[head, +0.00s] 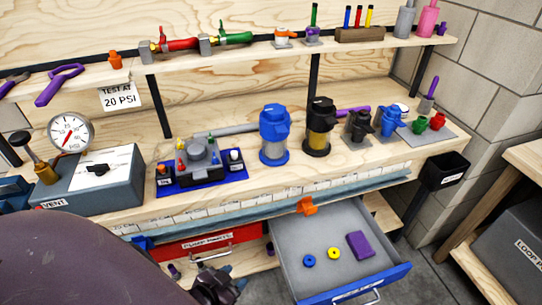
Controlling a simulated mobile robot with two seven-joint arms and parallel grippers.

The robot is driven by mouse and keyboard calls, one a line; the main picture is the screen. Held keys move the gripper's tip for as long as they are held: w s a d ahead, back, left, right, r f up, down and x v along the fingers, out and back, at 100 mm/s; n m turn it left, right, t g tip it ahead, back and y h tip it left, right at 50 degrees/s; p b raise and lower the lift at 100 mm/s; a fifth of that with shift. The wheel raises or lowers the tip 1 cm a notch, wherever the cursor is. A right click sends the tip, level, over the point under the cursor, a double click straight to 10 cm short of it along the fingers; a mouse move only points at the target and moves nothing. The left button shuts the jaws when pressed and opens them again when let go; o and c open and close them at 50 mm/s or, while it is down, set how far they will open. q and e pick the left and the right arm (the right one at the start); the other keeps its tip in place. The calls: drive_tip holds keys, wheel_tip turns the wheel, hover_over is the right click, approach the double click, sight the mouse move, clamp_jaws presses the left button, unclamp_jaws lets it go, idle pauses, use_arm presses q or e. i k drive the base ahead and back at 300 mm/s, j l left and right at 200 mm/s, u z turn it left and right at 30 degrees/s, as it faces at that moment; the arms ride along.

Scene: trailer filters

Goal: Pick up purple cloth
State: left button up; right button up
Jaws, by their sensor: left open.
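A folded purple cloth (360,245) lies on the floor of the open grey drawer (305,225), on the right side near its blue front. My left gripper (222,282) is at the bottom of the head view, left of the drawer and apart from the cloth. It is open; its small dark fingers are partly hidden by my own arm, and I see nothing held in it. My right gripper is not in view.
A blue ring (309,261) and a yellow ring (333,253) lie left of the cloth. The red drawer front (208,243) is beside the open drawer. The workbench edge overhangs behind. A black bin (443,170) hangs at right.

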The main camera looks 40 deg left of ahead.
sight(361, 248)
drive_tip(key=u, duration=2.55)
drive_tip(key=z, duration=2.4)
drive_tip(key=k+l+u, duration=0.25)
drive_tip(key=l+u, duration=0.2)
drive_tip(key=k+l+u, duration=0.45)
drive_tip(key=i, duration=0.1)
